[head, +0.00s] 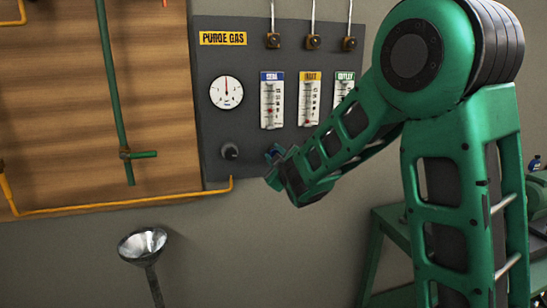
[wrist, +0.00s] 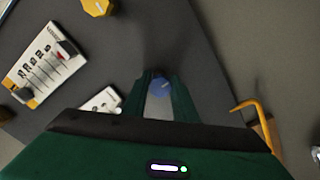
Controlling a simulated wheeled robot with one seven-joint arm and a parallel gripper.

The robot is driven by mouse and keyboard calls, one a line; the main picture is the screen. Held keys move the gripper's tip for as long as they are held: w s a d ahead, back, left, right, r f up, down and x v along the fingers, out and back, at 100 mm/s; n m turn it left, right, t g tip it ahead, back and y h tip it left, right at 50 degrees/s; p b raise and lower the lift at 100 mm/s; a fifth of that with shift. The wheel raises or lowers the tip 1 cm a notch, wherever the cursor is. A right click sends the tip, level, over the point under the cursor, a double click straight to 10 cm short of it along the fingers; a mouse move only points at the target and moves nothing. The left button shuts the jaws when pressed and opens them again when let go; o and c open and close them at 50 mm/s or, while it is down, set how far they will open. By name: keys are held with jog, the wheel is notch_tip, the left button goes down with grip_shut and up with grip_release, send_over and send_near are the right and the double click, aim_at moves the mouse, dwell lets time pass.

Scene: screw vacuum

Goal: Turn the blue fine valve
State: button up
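The blue fine valve is a round blue knob (wrist: 160,85) on the grey panel. In the wrist view it sits at the ends of my two green fingers, with one finger on each side. My gripper (wrist: 161,88) points at the panel. Its fingers are apart and the knob nearly fills the gap between their tips; whether they press on it is not clear. In the head view my gripper (head: 273,154) is at the panel's lower part, right of a black knob, and a small patch of blue shows at its tip.
The grey panel (head: 215,115) carries a round gauge (head: 227,92), the black knob (head: 230,151) and several white flow meters. A yellow knob (wrist: 98,6) shows in the wrist view. A yellow pipe (head: 110,207) runs below. A metal funnel (head: 143,244) stands lower left.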

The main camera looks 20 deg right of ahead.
jog(key=o, duration=0.4)
jog(key=shift+s, duration=0.1)
jog(key=s, duration=1)
jog(key=shift+s, duration=0.2)
jog(key=shift+f, duration=0.1)
